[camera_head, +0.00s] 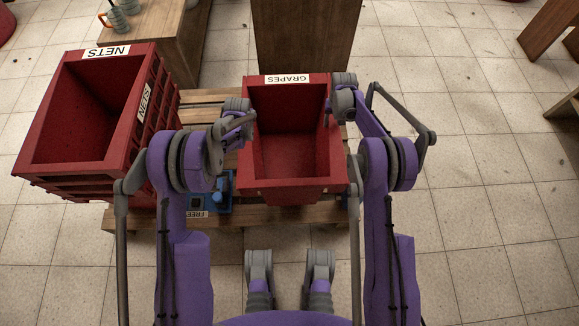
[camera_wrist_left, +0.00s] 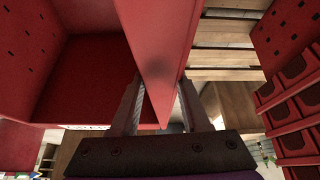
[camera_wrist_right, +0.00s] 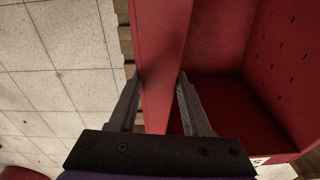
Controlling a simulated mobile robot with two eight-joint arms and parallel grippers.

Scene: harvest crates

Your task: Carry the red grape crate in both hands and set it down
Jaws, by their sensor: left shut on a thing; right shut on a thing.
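The red grape crate (camera_head: 290,185), labelled GRAPES on its far rim, looks empty. It is in front of me, over or on a wooden slatted pallet (camera_head: 275,214); I cannot tell whether it touches the slats. My left gripper (camera_head: 246,118) is shut on its left wall, with one finger on each side of the wall (camera_wrist_left: 160,45) in the left wrist view. My right gripper (camera_head: 329,108) is shut on its right wall, which also lies between the fingers in the right wrist view (camera_wrist_right: 160,60).
A stack of red NETS crates (camera_head: 75,165) stands close on the left. A blue thing (camera_head: 222,190) and a FREE label (camera_head: 197,214) lie between the stack and the grape crate. A wooden board (camera_head: 305,35) stands beyond.

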